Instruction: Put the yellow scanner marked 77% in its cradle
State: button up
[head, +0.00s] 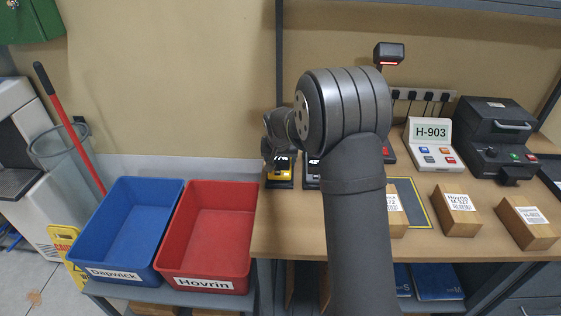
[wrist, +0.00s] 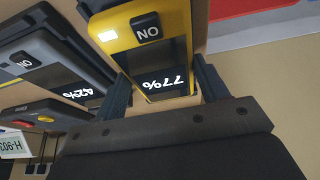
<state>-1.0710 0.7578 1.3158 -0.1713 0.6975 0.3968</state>
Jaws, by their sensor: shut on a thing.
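The yellow scanner (wrist: 138,42) shows large in the wrist view, with a black screen reading 77% and a dark ON label. My gripper (wrist: 164,86) is shut on it, with one finger along each side. In the head view the yellow scanner (head: 283,162) is at the left end of the wooden bench, with my gripper (head: 270,150) at it, partly hidden by my arm. A dark base shows under the scanner there. I cannot tell whether the scanner is seated in it or held just above.
A grey scanner marked 42% (wrist: 45,52) stands close beside the yellow one. Another dark device with a red part (head: 389,152) is further right. Blue (head: 115,275) and red (head: 250,235) bins stand left of the bench. Boxes (head: 457,212) sit on the right.

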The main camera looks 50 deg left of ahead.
jog(key=shift+f, duration=0.35)
jog(key=shift+f, duration=0.2)
jog(key=o, duration=1.2)
jog(key=shift+c, duration=0.2)
jog(key=v, duration=1.2)
jog(key=shift+r, duration=0.15)
